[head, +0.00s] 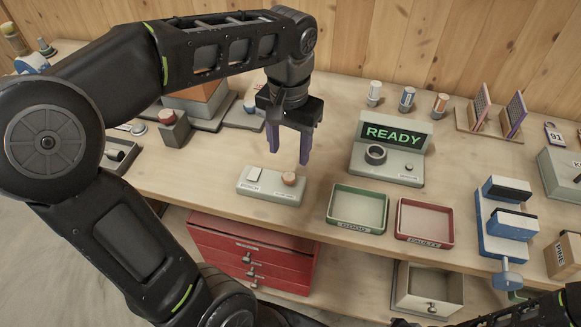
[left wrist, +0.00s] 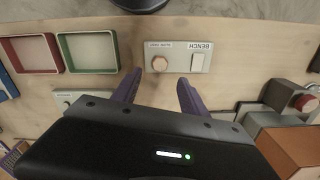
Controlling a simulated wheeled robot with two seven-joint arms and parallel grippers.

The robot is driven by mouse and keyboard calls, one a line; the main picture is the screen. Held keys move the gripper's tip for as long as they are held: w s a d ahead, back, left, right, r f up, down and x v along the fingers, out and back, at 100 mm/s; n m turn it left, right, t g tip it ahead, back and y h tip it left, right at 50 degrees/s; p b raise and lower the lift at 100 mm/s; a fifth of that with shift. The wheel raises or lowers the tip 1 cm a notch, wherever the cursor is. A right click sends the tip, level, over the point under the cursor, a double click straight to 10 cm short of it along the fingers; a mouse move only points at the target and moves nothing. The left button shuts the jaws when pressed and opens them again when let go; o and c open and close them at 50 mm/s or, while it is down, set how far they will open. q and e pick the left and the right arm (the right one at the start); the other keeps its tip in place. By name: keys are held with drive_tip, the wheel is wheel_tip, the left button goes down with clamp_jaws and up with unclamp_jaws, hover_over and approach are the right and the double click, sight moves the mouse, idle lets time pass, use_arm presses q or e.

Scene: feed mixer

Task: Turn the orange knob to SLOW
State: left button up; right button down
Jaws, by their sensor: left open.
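The orange knob (head: 289,179) is a small, pale orange dial on the right part of a low grey panel (head: 262,196). In the left wrist view the knob (left wrist: 159,63) shows upside down, with a small label beside it. Its pointing direction is too small to tell. A white rocker switch (head: 254,174) sits on the same panel near a BENCH label. My left gripper (head: 288,150) is open and empty, with purple fingers pointing down above and behind the panel, apart from the knob. In the left wrist view the knob lies just beyond the gap between the fingertips (left wrist: 158,80). My right gripper is out of view.
A green tray (head: 345,225) and a red tray (head: 402,238) stand right of the panel. A grey READY display unit (head: 393,135) stands behind them. A red button on a grey block (head: 174,128) is at the left. Red drawers (head: 240,250) are below the bench.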

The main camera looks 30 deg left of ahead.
sight(289, 175)
use_arm(q)
wheel_tip(289, 175, down, 8)
drive_tip(key=shift+r, duration=0.2)
idle(0.3)
clamp_jaws()
idle(0.4)
